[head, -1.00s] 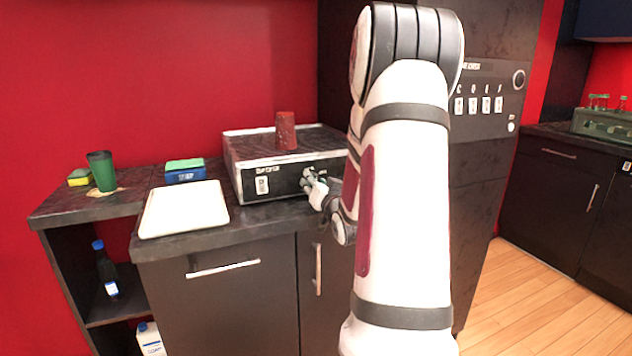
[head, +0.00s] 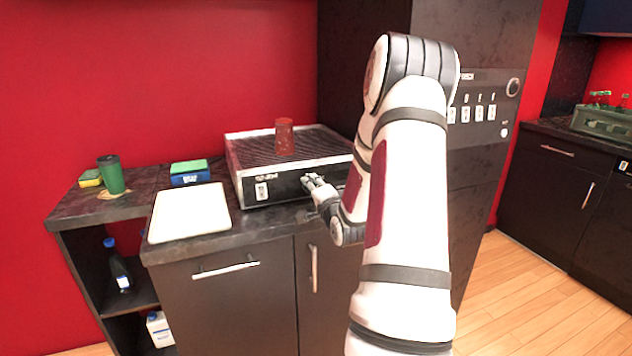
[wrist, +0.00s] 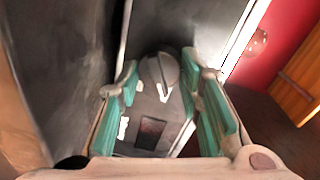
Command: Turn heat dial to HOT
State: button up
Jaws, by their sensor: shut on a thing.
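The dark box-shaped machine (head: 272,187) stands on the counter with its front panel facing me. My gripper (head: 309,181) is at the right part of this front panel. In the wrist view, the round grey heat dial (wrist: 160,72), with a raised ridge across it, sits between the teal-padded fingers of my gripper (wrist: 165,84). The fingers are shut on the dial.
A red cup (head: 284,138) stands on the machine's ridged top. A white tray (head: 190,212), a blue-and-green sponge box (head: 190,173) and a green cup (head: 110,175) are to the left. A tall dark cabinet (head: 480,190) stands close on the right.

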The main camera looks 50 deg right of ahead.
jog(key=m+p, duration=0.6)
jog(key=shift+s+d+y, duration=0.15)
jog(key=shift+s+y, duration=0.1)
jog(key=shift+y, duration=0.15)
jog(key=m+p, duration=0.4)
jog(key=shift+f+m+t+p, duration=0.2)
jog(key=shift+m+t+p, duration=0.1)
jog(key=shift+p, duration=0.1)
jog(key=shift+w, duration=0.1)
jog(key=o, duration=1.2)
jog(key=v, duration=1.2)
jog(key=shift+d, duration=0.1)
